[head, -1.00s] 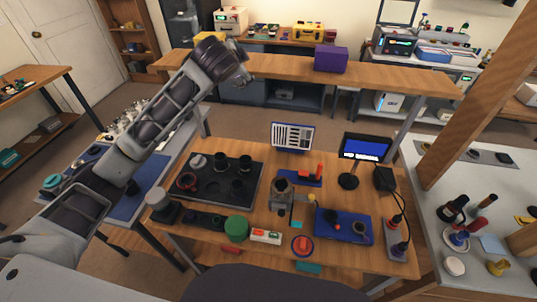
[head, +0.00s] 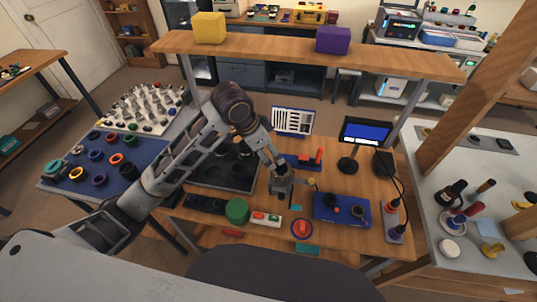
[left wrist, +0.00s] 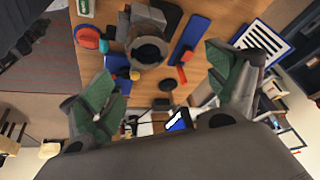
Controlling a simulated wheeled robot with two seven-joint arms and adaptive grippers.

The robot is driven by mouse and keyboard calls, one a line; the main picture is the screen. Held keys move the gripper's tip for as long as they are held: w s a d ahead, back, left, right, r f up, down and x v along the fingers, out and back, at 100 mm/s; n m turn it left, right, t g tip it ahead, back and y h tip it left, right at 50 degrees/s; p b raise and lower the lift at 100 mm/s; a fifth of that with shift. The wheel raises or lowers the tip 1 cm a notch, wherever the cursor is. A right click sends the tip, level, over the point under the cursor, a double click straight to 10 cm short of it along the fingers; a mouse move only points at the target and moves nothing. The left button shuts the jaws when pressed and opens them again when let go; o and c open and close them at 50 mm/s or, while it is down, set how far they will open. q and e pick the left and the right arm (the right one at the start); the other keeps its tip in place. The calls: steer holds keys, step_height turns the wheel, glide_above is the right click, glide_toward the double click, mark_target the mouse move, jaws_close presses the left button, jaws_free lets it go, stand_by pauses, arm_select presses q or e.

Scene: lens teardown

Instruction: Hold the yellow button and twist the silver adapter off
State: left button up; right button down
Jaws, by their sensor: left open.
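A grey-silver ring-shaped piece, seemingly the adapter (head: 281,188), stands on the wooden bench in the head view. It shows in the left wrist view as a round ring with a dark opening (left wrist: 148,52). A small yellow part, perhaps the yellow button (head: 312,182), is just right of it; a yellow spot (left wrist: 135,75) shows beside the ring in the left wrist view. My left gripper (head: 279,172) is above the ring, partly hiding it. Its green-padded fingers are wide apart and empty (left wrist: 160,66); I cannot tell whether they touch the ring. My right gripper is out of view.
A blue mat (head: 325,212) with dark parts, a red button (head: 301,228) and a green cylinder (head: 237,211) surround the work spot. A monitor (head: 365,140) and a printed sheet (head: 292,121) stand at the back.

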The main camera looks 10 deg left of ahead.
mark_target(280, 171)
arm_select(q)
steer(key=shift+s+d+f+g, duration=0.15)
steer(key=shift+s+f, duration=0.05)
steer(key=shift+s, duration=0.2)
steer(key=shift+s+d+f+g, duration=0.1)
steer(key=shift+s+f+g, duration=0.1)
steer(key=shift+s, duration=0.2)
steer(key=shift+f, duration=0.1)
steer(key=shift+x, duration=5.95)
steer(key=shift+w+d, duration=0.1)
steer(key=c, duration=1)
steer(key=o, duration=1)
